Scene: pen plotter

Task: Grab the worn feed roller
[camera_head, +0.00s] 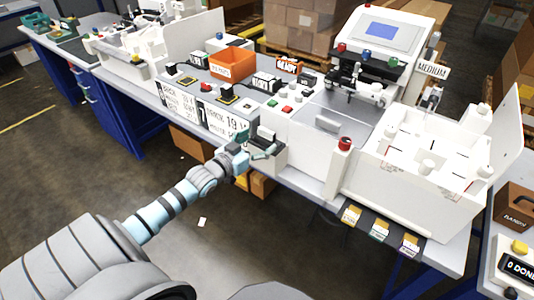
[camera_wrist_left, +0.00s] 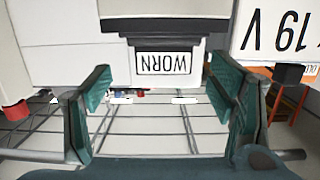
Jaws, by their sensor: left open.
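My left gripper (camera_head: 256,146) is in front of the bench's front edge, beside a small pale holder (camera_head: 275,161) with a dark opening. In the left wrist view the gripper (camera_wrist_left: 164,97) is open, its two green fingers wide apart with nothing between them. Beyond the fingertips is a white block with a black slot and a sign reading WORN (camera_wrist_left: 164,63), upside down in that view. I cannot make out a feed roller for certain in either view. My right gripper is not in view.
The white plotter (camera_head: 375,62) stands behind, with a large white open box (camera_head: 415,165) at right. An orange bin (camera_head: 232,64) and small devices sit on the bench's left. A red-topped post (camera_head: 344,145) stands right of the gripper. Floor in front is mostly clear.

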